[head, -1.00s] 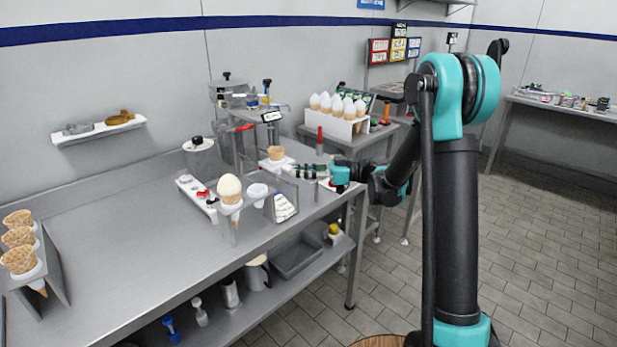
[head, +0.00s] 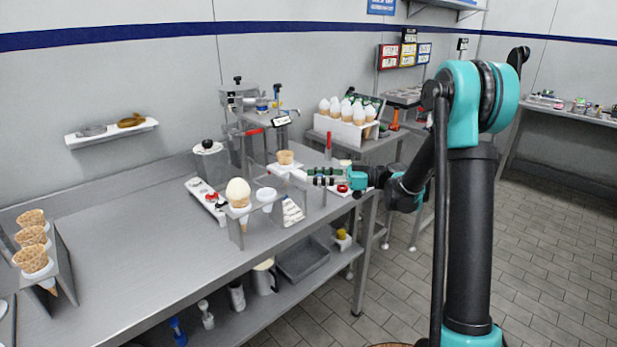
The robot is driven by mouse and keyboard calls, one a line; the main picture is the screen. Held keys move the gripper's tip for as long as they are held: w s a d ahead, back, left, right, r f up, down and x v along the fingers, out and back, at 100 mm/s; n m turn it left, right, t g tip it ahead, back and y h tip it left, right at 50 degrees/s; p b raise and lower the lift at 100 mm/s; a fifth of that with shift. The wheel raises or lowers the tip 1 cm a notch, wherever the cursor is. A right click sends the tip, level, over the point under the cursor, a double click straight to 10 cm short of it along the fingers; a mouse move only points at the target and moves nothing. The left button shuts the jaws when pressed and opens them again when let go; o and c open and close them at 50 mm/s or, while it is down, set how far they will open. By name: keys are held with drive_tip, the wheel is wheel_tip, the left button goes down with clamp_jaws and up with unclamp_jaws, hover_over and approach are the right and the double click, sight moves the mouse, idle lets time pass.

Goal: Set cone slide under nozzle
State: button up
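A white cone slide (head: 276,169) holds an upright, empty waffle cone (head: 285,157) near the right end of the steel counter. It sits low in front of the dispenser (head: 281,121), whose nozzle outlet is too small to make out. The cone appears below the dispenser head; their exact alignment cannot be told. My gripper (head: 309,175) reaches in from the right, level with the slide's right side. Its two dark fingers show with a pale part of the slide between or just behind their tips. Whether they touch it is unclear.
A clear stand (head: 238,230) at the counter's front holds a cone with a pale scoop (head: 238,193). A red button (head: 342,188) lies beside my gripper. A rack of cones (head: 62,275) stands at left. The counter's left middle is bare.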

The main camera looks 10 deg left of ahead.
drive_tip(key=w+d, duration=0.1)
drive_tip(key=d, duration=0.8)
drive_tip(key=shift+d, duration=0.15)
drive_tip(key=shift+w, duration=0.1)
drive_tip(key=d, duration=0.5)
drive_tip(key=s+a, duration=0.1)
drive_tip(key=a, duration=1.6)
drive_tip(key=shift+s, duration=0.25)
clamp_jaws()
